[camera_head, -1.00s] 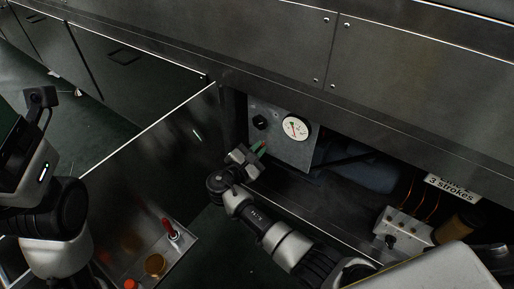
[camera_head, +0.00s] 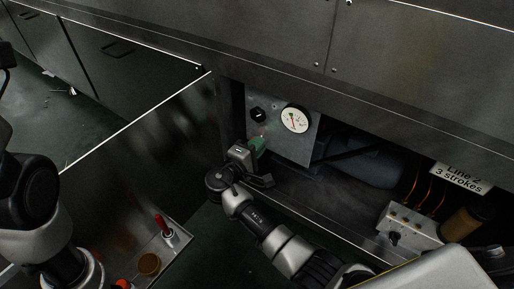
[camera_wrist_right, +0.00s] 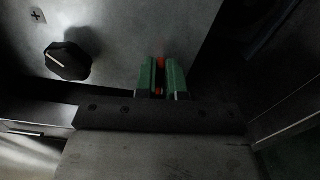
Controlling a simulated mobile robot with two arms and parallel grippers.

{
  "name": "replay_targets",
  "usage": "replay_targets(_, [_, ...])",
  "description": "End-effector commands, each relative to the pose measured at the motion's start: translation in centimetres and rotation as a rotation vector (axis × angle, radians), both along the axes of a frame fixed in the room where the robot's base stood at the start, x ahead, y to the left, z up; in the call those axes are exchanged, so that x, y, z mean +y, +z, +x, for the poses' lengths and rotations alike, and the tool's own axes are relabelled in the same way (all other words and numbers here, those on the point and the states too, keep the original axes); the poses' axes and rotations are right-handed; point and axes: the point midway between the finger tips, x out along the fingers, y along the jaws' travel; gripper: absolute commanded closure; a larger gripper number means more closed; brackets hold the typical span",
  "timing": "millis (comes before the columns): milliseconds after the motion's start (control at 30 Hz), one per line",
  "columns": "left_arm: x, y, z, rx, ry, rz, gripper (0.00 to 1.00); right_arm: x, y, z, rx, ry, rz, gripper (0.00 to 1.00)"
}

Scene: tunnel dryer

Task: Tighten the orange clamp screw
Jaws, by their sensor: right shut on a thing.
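The orange clamp screw (camera_wrist_right: 161,64) shows in the right wrist view as a small orange-red piece between two green finger pads. My right gripper (camera_wrist_right: 161,80) is shut on it, and the pads cover most of it. In the head view my right gripper (camera_head: 259,144) is at the lower left of a grey panel (camera_head: 305,148), below a black knob. The screw is mostly hidden there. My left arm shows at the left edge, but its fingers are out of the picture.
The panel carries a black knob (camera_head: 257,114) and a round white gauge (camera_head: 295,118). The knob also shows in the wrist view (camera_wrist_right: 68,60). A steel overhang runs above. A valve box (camera_head: 408,226) and a sign (camera_head: 462,177) are at right. A red-handled lever (camera_head: 163,226) is at lower left.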

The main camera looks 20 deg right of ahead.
Motion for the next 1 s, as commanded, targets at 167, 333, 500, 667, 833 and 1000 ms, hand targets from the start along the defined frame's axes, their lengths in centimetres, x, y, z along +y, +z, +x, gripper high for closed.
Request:
replay_targets(167, [0.0,0.2,-0.7,-0.025,0.001,0.002,0.27,-0.1,-0.2,0.0,-0.061,-0.001,0.047,1.00])
replay_targets(333, [0.0,0.4,-1.1,-0.040,0.002,0.001,0.27,-0.1,-0.2,0.0,-0.092,-0.001,0.071,1.00])
replay_targets(500, [0.0,0.5,-1.4,-0.050,0.001,0.001,0.27,-0.1,-0.1,0.0,-0.103,-0.001,0.081,1.00])
replay_targets(667, [0.0,0.5,-1.4,-0.049,0.000,0.000,0.27,-0.1,-0.1,0.0,-0.104,-0.001,0.081,1.00])
replay_targets(833, [0.0,0.5,-1.4,-0.049,0.000,0.000,0.27,-0.1,-0.1,0.1,-0.104,-0.001,0.081,1.00])
replay_targets(1000, [0.0,0.5,-1.3,-0.047,0.000,0.000,0.27,-0.1,-0.1,0.0,-0.103,-0.001,0.081,0.65])
